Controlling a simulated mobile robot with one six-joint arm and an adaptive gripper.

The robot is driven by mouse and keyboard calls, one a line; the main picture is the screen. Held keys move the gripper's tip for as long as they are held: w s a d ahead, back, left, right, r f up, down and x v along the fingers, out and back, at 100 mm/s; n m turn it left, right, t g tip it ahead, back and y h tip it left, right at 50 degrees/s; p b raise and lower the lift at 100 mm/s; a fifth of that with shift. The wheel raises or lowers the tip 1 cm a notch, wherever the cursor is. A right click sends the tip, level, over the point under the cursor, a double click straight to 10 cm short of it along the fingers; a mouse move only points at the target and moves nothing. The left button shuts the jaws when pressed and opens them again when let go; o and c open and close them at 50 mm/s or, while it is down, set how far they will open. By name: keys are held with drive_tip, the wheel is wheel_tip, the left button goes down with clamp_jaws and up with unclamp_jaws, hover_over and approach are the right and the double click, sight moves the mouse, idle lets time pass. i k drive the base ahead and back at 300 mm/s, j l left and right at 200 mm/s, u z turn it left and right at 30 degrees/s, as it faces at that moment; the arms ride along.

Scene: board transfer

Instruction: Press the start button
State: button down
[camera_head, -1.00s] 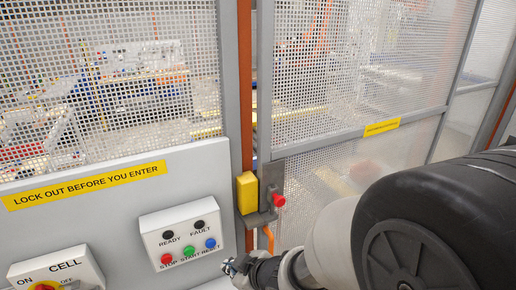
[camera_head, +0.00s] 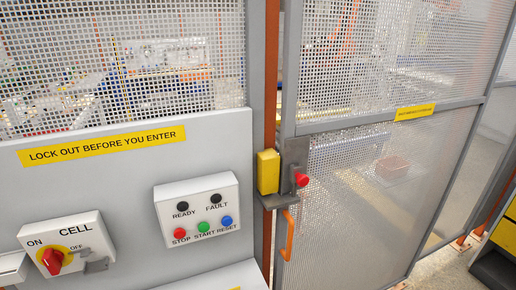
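The green start button (camera_head: 203,227) sits on a white control box (camera_head: 165,213) fixed to the grey panel. It is labelled START and lies between the red stop button (camera_head: 179,234) and the blue reset button (camera_head: 227,221). Above them are two dark lamps, the ready lamp (camera_head: 183,206) and the fault lamp (camera_head: 215,198); neither looks lit. My gripper is not in this view, and nothing covers the buttons.
A cell switch (camera_head: 53,262) with a red knob is at lower left, beside ON and OFF marks. A mesh gate with a yellow lock box (camera_head: 268,172), red knob (camera_head: 302,180) and orange handle (camera_head: 288,236) stands right of the panel. A yellow lockout sign (camera_head: 100,146) is above.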

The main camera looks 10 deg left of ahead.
sight(204, 227)
drive_tip(key=u, duration=1.2)
